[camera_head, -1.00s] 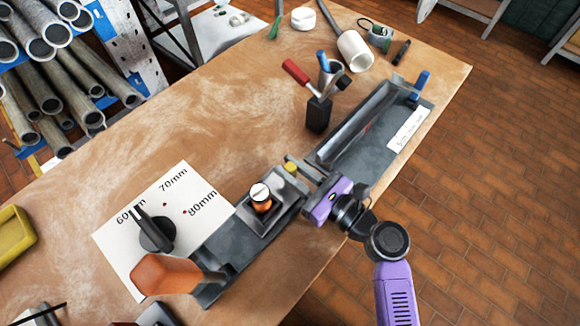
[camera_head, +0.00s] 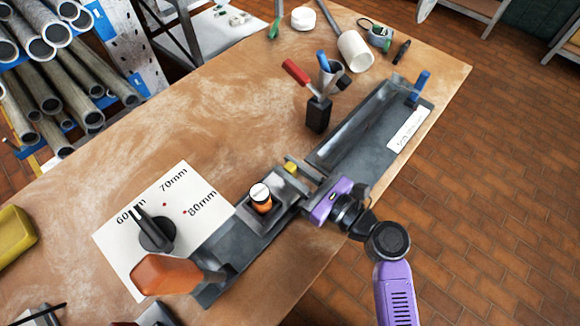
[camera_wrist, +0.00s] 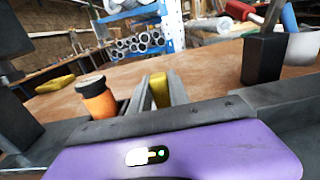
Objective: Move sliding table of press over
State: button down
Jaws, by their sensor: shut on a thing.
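The press is a long grey bed on the bench. It has a sliding table (camera_head: 262,217), a grey carriage carrying an orange cylinder with a white cap (camera_head: 261,196). The cylinder also shows in the wrist view (camera_wrist: 97,100). A yellow piece (camera_head: 291,168) sits at the right side of the carriage. My purple gripper (camera_head: 301,178) is above the bed, right of the orange cylinder. In the wrist view its two grey fingers are shut on the yellow piece (camera_wrist: 160,90). The exact contact with the carriage is hidden.
An orange handle (camera_head: 165,273) is at the press's near left end, beside a white dial plate (camera_head: 182,195) marked 60, 70 and 80 mm. A black tool holder (camera_head: 318,115) stands behind the press. The open channel (camera_head: 365,120) right of my gripper looks clear.

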aim_at(254, 215)
jog(key=s+a+p, duration=0.1)
jog(key=s+a, duration=0.1)
jog(key=s, duration=0.1)
jog(key=s+a, duration=0.3)
jog(key=s+a+p, duration=0.1)
jog(key=s+a, duration=0.1)
jog(key=s, duration=0.1)
jog(key=shift+s+a+p, duration=0.2)
jog(key=shift+s+p, duration=0.05)
jog(key=shift+p, duration=0.05)
jog(key=c, duration=1.3)
grip_release()
jog(key=shift+s, duration=0.1)
jog(key=shift+o, duration=0.3)
jog(key=shift+d, duration=0.25)
jog(key=b+v, duration=0.1)
jog(key=v, duration=0.6)
jog(key=shift+s+d, duration=0.1)
jog(key=shift+s, duration=0.1)
